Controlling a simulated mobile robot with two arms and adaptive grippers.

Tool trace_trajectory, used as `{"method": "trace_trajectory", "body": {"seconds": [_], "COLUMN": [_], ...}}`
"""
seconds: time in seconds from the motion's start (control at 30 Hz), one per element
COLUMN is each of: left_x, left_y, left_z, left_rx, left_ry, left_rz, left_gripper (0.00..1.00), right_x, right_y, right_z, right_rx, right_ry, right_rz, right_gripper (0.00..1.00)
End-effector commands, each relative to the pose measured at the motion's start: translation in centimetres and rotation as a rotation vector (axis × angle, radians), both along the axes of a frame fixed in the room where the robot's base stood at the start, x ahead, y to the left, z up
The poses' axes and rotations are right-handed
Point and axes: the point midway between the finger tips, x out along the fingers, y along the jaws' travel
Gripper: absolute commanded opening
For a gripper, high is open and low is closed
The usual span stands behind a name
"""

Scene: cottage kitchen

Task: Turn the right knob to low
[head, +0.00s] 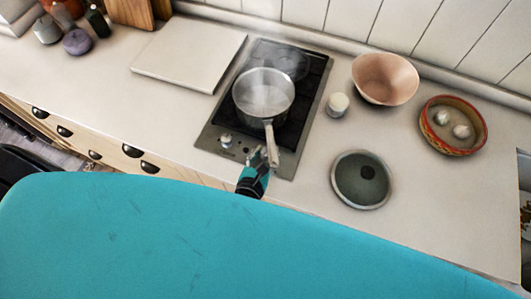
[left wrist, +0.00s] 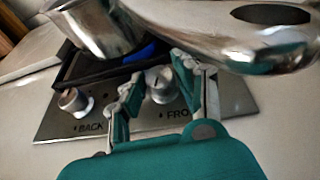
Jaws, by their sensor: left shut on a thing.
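The cooktop panel (head: 205,137) has two knobs at its front edge. The left knob (left wrist: 73,101) stands clear beside the word BACK, and it also shows in the head view (head: 226,141). The right knob (left wrist: 160,86) sits by a partly covered label reading FRO. My left gripper (head: 259,158) reaches the panel from the front. Its two fingers (left wrist: 156,80) are shut on the right knob, one on each side. In the head view the gripper hides this knob. My right gripper is in neither view.
A steaming pot (head: 263,92) stands on the front burner, its handle (head: 271,145) jutting out close over my gripper. A blue flame (left wrist: 140,53) shows under it. A lid (head: 361,180), a jar (head: 338,104), a pink bowl (head: 385,78) and a garlic bowl (head: 453,126) stand right.

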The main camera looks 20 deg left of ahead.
Motion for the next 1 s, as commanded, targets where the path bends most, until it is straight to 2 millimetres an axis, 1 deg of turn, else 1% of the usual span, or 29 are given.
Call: {"method": "trace_trajectory", "body": {"seconds": [0.1,0.13,0.17,0.43,0.57,0.67,0.9,1.0], "left_x": [0.2,0.2,0.2,0.0,-0.9,-2.4,-7.2,-8.8], "left_y": [0.3,0.3,0.3,0.1,0.1,0.0,0.0,0.0], "left_z": [0.1,0.1,0.1,0.1,0.3,0.9,2.9,3.6], "left_rx": [0.006,0.006,0.006,0.002,0.001,0.000,0.002,0.002], "left_ry": [-0.005,-0.005,-0.005,-0.002,0.000,0.002,0.002,0.001], "left_rz": [0.004,0.004,0.004,0.000,-0.002,-0.002,-0.001,0.001], "left_gripper": [0.00,0.35,0.39,0.40,0.40,0.40,0.40,0.40], "right_x": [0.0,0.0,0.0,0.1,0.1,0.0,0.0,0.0], "right_y": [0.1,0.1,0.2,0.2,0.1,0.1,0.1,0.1], "right_z": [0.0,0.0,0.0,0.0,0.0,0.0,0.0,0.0], "right_rx": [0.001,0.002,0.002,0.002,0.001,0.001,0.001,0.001], "right_ry": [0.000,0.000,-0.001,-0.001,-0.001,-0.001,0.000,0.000], "right_rz": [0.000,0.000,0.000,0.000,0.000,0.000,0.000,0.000], "right_gripper": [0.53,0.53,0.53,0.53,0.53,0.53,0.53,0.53]}}
